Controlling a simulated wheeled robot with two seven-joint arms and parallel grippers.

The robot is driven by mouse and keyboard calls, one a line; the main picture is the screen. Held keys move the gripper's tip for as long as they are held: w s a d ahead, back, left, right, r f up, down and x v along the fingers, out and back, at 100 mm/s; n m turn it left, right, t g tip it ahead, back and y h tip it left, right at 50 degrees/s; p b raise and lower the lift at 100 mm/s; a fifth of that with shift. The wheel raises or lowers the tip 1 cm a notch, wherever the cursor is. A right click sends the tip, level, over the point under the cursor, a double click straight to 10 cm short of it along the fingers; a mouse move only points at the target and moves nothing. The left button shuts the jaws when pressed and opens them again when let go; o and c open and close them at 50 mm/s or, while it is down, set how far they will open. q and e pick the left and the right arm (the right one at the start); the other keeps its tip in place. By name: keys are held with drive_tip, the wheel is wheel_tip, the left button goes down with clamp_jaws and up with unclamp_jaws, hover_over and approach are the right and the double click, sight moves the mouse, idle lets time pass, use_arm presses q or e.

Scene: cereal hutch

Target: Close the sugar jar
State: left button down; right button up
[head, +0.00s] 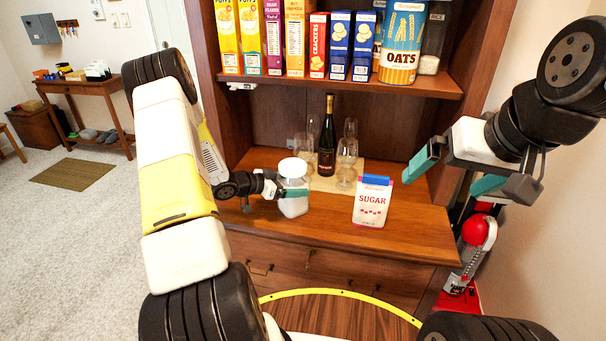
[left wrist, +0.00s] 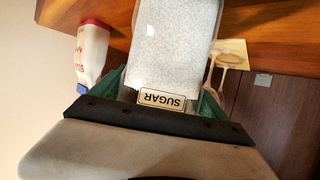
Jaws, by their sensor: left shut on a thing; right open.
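The sugar jar (head: 292,207) is a clear jar with white contents and a white lid (head: 293,167) on its top. It stands upright at the left of the hutch counter. I cannot tell how firmly the lid sits. My left gripper (head: 296,193) is shut around the jar's body below the lid. In the left wrist view the jar (left wrist: 175,45) is between the teal fingers of the gripper (left wrist: 162,103), its SUGAR label upside down; the lid is not visible there. My right gripper (head: 453,173) is open and empty, raised right of the counter.
A sugar packet (head: 372,203) with a blue top stands on the counter right of the jar. Behind are a dark bottle (head: 327,140) and several glasses (head: 346,160) on a mat. Cereal boxes and an oats canister (head: 402,45) fill the shelf above.

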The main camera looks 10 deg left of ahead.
use_arm(q)
unclamp_jaws()
drive_tip(key=shift+f, duration=0.15)
drive_tip(key=v, duration=1.2)
